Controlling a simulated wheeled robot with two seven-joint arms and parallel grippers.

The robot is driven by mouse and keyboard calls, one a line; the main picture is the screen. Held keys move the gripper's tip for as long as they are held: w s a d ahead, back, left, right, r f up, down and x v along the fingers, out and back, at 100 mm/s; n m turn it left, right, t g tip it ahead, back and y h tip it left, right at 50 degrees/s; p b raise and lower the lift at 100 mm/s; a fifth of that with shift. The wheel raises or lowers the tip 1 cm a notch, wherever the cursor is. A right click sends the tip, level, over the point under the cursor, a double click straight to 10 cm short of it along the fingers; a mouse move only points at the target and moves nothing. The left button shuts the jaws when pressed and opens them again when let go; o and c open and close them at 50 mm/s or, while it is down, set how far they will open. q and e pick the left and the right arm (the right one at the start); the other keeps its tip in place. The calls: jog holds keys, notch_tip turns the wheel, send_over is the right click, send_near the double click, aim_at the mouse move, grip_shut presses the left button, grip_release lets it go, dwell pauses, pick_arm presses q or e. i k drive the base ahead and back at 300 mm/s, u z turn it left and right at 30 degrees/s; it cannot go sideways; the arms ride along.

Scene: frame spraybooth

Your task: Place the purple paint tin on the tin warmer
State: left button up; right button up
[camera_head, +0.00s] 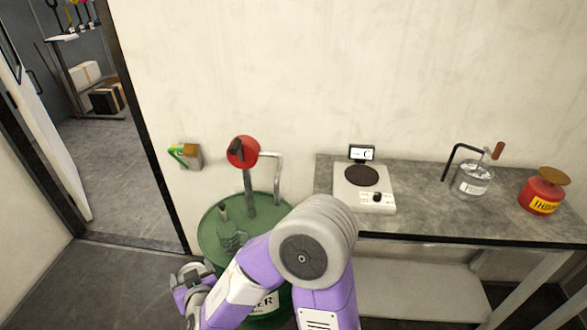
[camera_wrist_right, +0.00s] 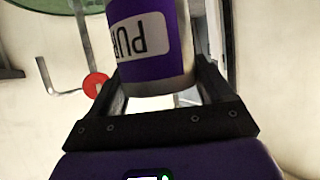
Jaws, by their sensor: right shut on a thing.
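The purple paint tin (camera_wrist_right: 150,35) has a white label with part of "PUR" upside down in the right wrist view. My right gripper (camera_wrist_right: 150,85) is shut on it, one finger on each side. In the head view my right gripper (camera_head: 188,280) is low at the left, in front of the green drum, and I cannot make out the tin there. The tin warmer (camera_head: 346,201) is a white unit with a dark round plate and a black knob, on the bench to the right of the gripper. Its plate is bare. My left gripper is not in view.
The green drum (camera_head: 210,240) with a red-headed pump (camera_head: 243,152) stands left of the bench (camera_head: 420,205). A clear container (camera_head: 472,180) and a red can (camera_head: 541,193) stand on the bench right of the warmer. A small display (camera_head: 362,153) stands behind the warmer.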

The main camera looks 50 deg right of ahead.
aim_at(362, 174)
jog(key=u, duration=1.45)
jog(key=k, duration=1.7)
jog(key=z, duration=2.05)
